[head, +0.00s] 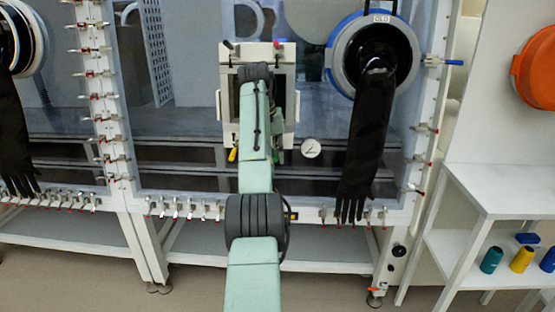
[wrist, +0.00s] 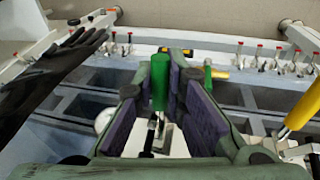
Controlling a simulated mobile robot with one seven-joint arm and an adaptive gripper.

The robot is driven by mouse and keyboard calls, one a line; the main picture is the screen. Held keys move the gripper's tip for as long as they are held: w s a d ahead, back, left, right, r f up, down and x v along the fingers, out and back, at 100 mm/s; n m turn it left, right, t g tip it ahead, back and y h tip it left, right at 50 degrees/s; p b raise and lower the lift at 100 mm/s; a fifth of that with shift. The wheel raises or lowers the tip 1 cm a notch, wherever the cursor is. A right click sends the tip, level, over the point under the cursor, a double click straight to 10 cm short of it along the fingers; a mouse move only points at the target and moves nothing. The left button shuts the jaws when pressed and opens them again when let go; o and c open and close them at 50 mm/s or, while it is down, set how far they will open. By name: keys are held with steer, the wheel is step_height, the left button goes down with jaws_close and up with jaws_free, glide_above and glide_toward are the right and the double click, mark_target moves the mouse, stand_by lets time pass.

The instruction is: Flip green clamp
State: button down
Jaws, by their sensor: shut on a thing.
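The green clamp shows in the wrist view by its upright green handle (wrist: 159,82), which stands between my gripper's purple-lined pads. My gripper (wrist: 172,80) is shut on this handle. A pale metal base part with a dark fitting lies below the handle, partly hidden by the fingers. A second, smaller green piece (wrist: 207,76) shows just right of the right finger; I cannot tell whether it belongs to the same clamp. In the head view my arm covers the green clamp and my gripper in front of the small hatch (head: 229,124).
A yellow handle (wrist: 300,112) rises close on the right in the wrist view. A black glove (wrist: 50,75) is at left there; it hangs right of the hatch in the head view (head: 365,140). A round gauge (head: 311,148) and rows of small clamps line the glovebox.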

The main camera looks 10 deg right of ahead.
stand_by(0.3)
steer(key=c, duration=1.6)
jaws_free()
steer(key=shift+c, duration=0.2)
steer(key=shift+w+d+p, duration=0.1)
steer(key=shift+w+p, duration=0.05)
steer(key=shift+p, duration=0.65)
